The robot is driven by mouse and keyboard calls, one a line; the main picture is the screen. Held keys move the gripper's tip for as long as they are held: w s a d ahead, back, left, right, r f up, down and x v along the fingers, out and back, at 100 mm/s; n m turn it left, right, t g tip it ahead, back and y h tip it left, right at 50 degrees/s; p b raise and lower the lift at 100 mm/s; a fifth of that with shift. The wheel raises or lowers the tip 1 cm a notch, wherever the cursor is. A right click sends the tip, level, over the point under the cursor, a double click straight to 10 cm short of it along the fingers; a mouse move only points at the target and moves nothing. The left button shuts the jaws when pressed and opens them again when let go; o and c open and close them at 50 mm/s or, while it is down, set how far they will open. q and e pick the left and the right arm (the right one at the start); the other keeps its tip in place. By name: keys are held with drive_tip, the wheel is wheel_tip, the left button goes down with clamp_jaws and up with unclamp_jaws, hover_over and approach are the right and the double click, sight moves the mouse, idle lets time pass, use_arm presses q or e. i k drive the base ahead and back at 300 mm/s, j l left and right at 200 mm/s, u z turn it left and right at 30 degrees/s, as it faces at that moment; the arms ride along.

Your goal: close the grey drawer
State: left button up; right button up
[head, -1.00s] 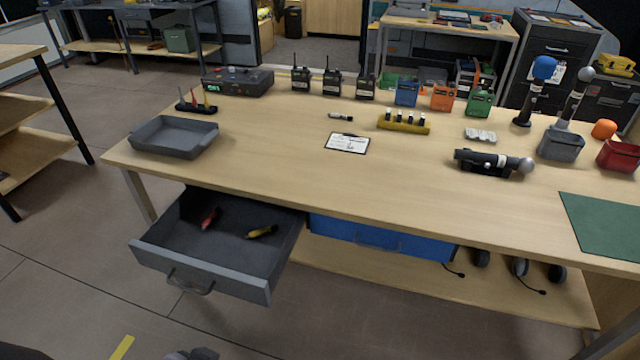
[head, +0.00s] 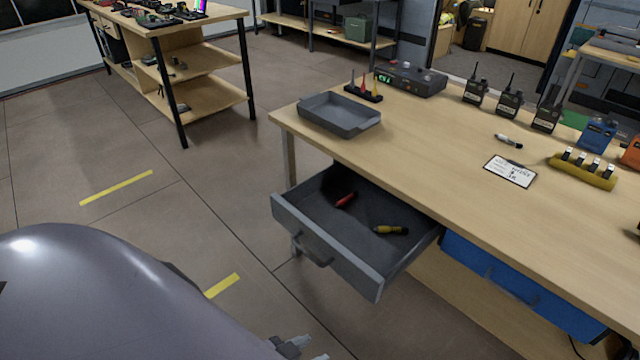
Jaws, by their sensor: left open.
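The grey drawer (head: 327,257) is pulled well out from under the left end of the wooden workbench. Its front carries a dark bar handle (head: 316,252). A red-handled tool (head: 346,200) and a yellow-handled tool (head: 391,230) lie inside it. My left gripper (head: 298,347) shows at the bottom edge, partly cut off, with its jaws open. It is below and in front of the drawer in the picture, apart from it. My right gripper is out of view.
A blue drawer (head: 520,285) sits shut to the right of the grey one. On the bench (head: 440,150) are a grey tray (head: 340,115), a clipboard (head: 510,171) and several radios. Open floor lies left of the drawer, with a shelf table (head: 200,75) beyond.

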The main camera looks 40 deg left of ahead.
sight(345, 238)
drive_tip(key=u, duration=1.1)
